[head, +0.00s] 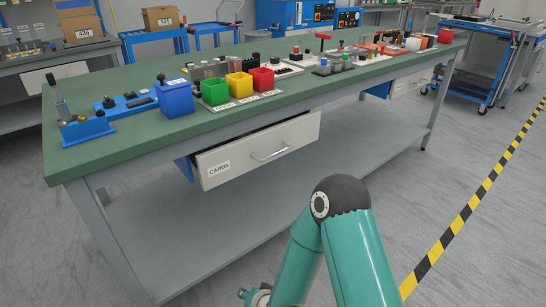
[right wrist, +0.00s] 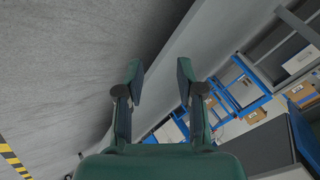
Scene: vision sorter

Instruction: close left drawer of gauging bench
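The gauging bench (head: 330,98) has a green top and stands across the head view. Its left drawer (head: 228,172), with a white front labelled CARDS and a bar handle (head: 272,152), sticks out from under the top, with a dark gap above its front. A second drawer (head: 408,82) sits farther right under the bench. My right arm rises at the bottom of the head view, in front of the bench, but its fingertips are not visible there. In the right wrist view my right gripper (right wrist: 158,75) is open, with nothing between its fingers. My left gripper is not in view.
A grey lower shelf (head: 225,225) runs beneath. Floor is clear up to the striped tape (head: 460,220). A blue cart (head: 480,60) stands behind right.

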